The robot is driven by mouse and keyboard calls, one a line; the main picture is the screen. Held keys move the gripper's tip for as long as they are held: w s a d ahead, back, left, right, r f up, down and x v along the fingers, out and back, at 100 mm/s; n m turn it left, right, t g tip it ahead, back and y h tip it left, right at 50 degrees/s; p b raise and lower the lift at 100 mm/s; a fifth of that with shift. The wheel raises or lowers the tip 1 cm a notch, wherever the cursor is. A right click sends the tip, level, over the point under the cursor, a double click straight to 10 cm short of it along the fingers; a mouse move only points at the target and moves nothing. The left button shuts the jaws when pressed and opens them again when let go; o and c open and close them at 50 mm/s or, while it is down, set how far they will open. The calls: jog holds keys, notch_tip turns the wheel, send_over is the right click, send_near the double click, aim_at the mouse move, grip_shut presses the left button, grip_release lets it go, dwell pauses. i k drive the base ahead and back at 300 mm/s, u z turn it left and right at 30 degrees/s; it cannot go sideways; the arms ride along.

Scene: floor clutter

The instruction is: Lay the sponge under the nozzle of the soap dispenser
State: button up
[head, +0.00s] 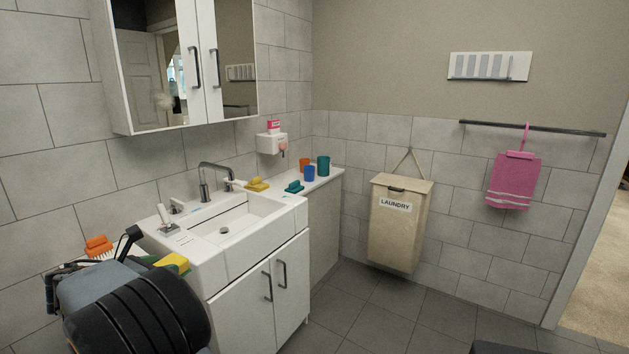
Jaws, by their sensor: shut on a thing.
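A yellow and green sponge (178,261) shows at the lower left in the head view, at the near left corner of the sink unit. Its left part is hidden behind my dark arm. My gripper (151,259) is mostly hidden by the arm; it appears shut on the sponge. I cannot tell whether the sponge touches the counter. The white soap dispenser (270,145) is fixed to the tiled wall beyond the tap, with a pinkish nozzle (283,152) at its right underside. A red and white item (273,127) sits on top. Dispenser and sponge are well apart.
The white sink (235,224) has a tall tap (207,180). A yellow brush-like item (258,184), a teal one (294,187) and orange, blue and green cups (323,166) stand along the ledge. An orange brush (98,246) lies left. Cabinet (165,60) overhangs.

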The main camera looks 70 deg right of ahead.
aim_at(286, 183)
jog(key=k, duration=1.05)
jog(key=u, duration=2.55)
jog(key=k, duration=2.65)
jog(key=u, duration=1.45)
jog(key=k, duration=0.75)
jog(key=z, duration=1.65)
jog(key=k, duration=0.15)
jog(key=u, duration=0.15)
